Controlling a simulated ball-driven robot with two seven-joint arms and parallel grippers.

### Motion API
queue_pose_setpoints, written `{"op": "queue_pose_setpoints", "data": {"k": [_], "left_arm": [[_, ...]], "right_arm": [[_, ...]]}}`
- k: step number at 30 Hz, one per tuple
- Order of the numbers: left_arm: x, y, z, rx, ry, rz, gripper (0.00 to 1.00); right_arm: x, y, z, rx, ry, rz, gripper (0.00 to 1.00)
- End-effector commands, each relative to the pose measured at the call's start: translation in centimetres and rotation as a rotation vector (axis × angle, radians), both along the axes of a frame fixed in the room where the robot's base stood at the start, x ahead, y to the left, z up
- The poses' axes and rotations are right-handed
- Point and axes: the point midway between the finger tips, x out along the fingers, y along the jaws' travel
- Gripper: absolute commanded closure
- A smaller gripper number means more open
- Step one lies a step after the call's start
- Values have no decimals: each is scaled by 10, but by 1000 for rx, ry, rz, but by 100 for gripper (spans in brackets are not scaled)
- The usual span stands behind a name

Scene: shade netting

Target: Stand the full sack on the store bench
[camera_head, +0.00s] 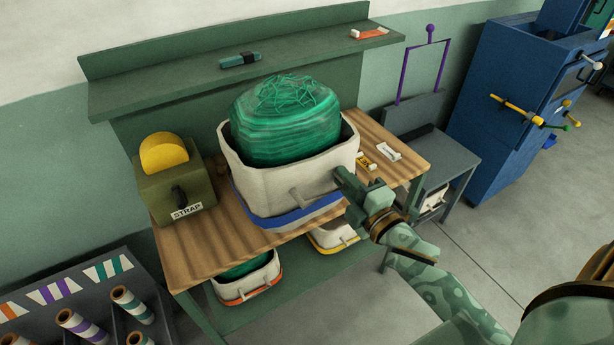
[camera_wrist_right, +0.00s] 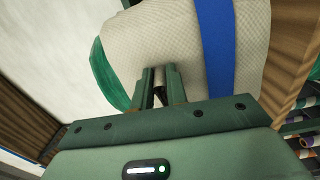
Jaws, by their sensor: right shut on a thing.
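The full sack (camera_head: 290,175) is off-white with a blue band near its base, and green netting (camera_head: 285,120) bulges from its open top. It is upright over the front middle of the wooden bench top (camera_head: 200,245); I cannot tell whether its base touches the wood. My right gripper (camera_head: 345,182) is at the sack's right side, shut on a small grip tab of the sack. In the right wrist view the fingers (camera_wrist_right: 160,88) close on this tab, beside the blue band (camera_wrist_right: 217,50). My left gripper is not in view.
A green strap box (camera_head: 178,190) with a yellow reel stands left of the sack. An orange-banded sack (camera_head: 246,282) and a yellow-banded one (camera_head: 332,237) are below the bench top. Thread rolls (camera_head: 80,325) fill a rack at lower left.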

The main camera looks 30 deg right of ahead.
Motion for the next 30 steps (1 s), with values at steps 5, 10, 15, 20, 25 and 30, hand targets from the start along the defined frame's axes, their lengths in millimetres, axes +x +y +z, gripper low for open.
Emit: {"op": "queue_pose_setpoints", "data": {"k": [5, 10, 15, 20, 25, 30], "left_arm": [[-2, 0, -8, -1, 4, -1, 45], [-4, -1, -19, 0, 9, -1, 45], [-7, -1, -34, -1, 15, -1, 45], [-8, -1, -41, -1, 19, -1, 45], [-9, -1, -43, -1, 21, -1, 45], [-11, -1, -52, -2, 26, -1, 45]], "right_arm": [[32, -21, -15, 7, -11, 0, 100], [69, -45, -35, 7, -11, 0, 100], [92, -60, -69, 10, -7, 1, 100], [105, -69, -85, 10, -9, 1, 100], [110, -72, -90, 10, -12, 2, 100], [113, -74, -113, 12, -7, 2, 100]]}}
